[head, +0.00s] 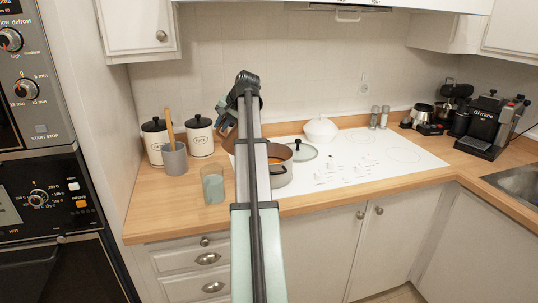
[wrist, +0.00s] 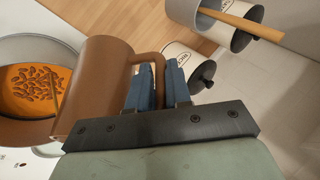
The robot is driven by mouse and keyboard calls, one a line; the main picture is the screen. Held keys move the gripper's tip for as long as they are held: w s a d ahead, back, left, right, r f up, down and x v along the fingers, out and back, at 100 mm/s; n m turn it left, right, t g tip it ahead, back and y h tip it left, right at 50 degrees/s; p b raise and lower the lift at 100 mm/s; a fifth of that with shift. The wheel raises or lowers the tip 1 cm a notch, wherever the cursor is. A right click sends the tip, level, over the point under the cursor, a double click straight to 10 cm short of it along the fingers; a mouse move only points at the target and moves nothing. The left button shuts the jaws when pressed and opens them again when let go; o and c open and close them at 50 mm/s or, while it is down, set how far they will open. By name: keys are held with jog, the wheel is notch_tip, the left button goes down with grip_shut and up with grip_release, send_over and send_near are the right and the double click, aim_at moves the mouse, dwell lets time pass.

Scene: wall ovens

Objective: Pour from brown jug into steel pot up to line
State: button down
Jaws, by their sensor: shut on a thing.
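My gripper (wrist: 158,88) is shut on the handle of the brown jug (wrist: 103,80), with a blue finger on each side. In the head view the jug (head: 229,138) shows partly behind my arm, just left of the steel pot (head: 282,178). The jug looks tilted, with its mouth end toward the pot. The pot stands on the hob's front left and has orange contents with brown bits. Its grey rim (wrist: 40,40) shows at the left of the wrist view, partly covered by the jug. I cannot make out a line in the pot or a clear pouring stream.
A glass (head: 213,186) stands near the counter's front edge. A grey utensil holder (head: 174,159) and two white canisters (head: 200,138) are at the left. A glass lid (head: 302,151) lies behind the pot, near a white lidded dish (head: 320,130). The hob's right (head: 400,155) is clear.

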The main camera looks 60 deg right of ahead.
jog(key=shift+s+d+r+t, duration=0.15)
jog(key=shift+s+d+t, duration=0.05)
jog(key=shift+t, duration=0.2)
jog(key=shift+s+d+r+t+y, duration=0.15)
jog(key=shift+s+t+y, duration=0.1)
jog(key=shift+t+y, duration=0.15)
jog(key=shift+s+d+f+m+t+y, duration=0.35)
jog(key=shift+s+f+m+t+y, duration=0.15)
jog(key=shift+t, duration=0.2)
dwell(1.4)
jog(key=shift+s+d+r+t, duration=0.25)
jog(key=shift+s+r+t, duration=0.05)
jog(key=shift+r+t, duration=0.2)
dwell(1.2)
jog(key=shift+w+a+f+g, duration=0.3)
jog(key=shift+w+f+g, duration=0.1)
jog(key=shift+f, duration=0.1)
jog(key=shift+w+a+r+n+g+h, duration=0.4)
jog(key=shift+w+r+g+h, duration=0.15)
jog(key=shift+g, duration=0.25)
jog(key=shift+w+a+f+g+h, duration=0.2)
jog(key=shift+w+f+g+h, duration=0.1)
jog(key=shift+g, duration=0.2)
